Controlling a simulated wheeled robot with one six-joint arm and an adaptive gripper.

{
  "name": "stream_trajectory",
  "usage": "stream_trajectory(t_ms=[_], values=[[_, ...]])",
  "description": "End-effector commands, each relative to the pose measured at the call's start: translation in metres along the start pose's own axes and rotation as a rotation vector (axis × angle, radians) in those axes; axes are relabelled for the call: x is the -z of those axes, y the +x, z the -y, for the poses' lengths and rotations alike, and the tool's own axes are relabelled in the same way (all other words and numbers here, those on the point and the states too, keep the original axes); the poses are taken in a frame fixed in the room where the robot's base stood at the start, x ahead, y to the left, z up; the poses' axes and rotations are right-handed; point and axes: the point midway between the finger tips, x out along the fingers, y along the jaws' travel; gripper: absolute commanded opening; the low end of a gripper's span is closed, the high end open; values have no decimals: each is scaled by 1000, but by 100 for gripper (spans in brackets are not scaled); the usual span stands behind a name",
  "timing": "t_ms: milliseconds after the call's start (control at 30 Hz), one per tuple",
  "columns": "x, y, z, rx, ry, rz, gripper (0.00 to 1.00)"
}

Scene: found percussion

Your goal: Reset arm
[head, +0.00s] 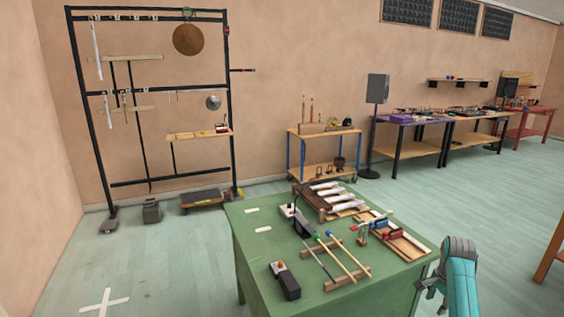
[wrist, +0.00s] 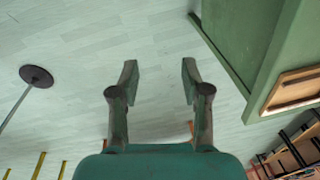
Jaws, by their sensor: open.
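My gripper (wrist: 160,82) is open and empty in the wrist view, its two fingers apart over bare pale floor. In the head view my teal arm shows at the lower right, just off the right edge of the green table (head: 262,222), with the gripper (head: 428,287) partly seen and low beside that edge. In the wrist view the green table's side (wrist: 252,40) is to the right of the fingers, with a gap between. Nothing touches the fingers.
A black frame (head: 150,86) with a gong (head: 188,39) stands at the back left. The floor (head: 150,255) left of the table is open.

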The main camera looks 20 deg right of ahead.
Motion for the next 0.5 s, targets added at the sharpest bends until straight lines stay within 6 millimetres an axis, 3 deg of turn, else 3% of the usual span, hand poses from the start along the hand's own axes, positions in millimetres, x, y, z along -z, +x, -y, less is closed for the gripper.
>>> stream_trajectory(t_ms=[267, 500], values=[[-45, 53, -11, 58, -102, -32, 47], [-114, 117, -38, 151, -259, -88, 47]])
